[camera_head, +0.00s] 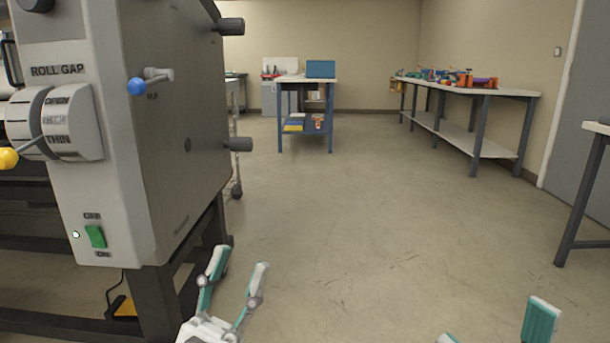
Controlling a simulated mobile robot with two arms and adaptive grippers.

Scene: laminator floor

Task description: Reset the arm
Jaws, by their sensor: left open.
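My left gripper (238,262) shows low in the view, a little left of the middle. Its two teal and white fingers point up and stand apart, with nothing between them. It is just right of the laminator's dark stand in the picture and appears apart from it. My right gripper (492,330) shows only as two teal and white fingertip parts at the bottom edge, right of the middle. They are wide apart with nothing visible between them. The rest of it is cut off.
The laminator (110,190) stands at the left, with a blue-knobbed lever (138,86), a roll gap dial (72,122) and a green switch (95,237). A blue-framed cart (306,80) stands at the back. A long table (500,88) with colourful items lines the right. The middle floor is clear.

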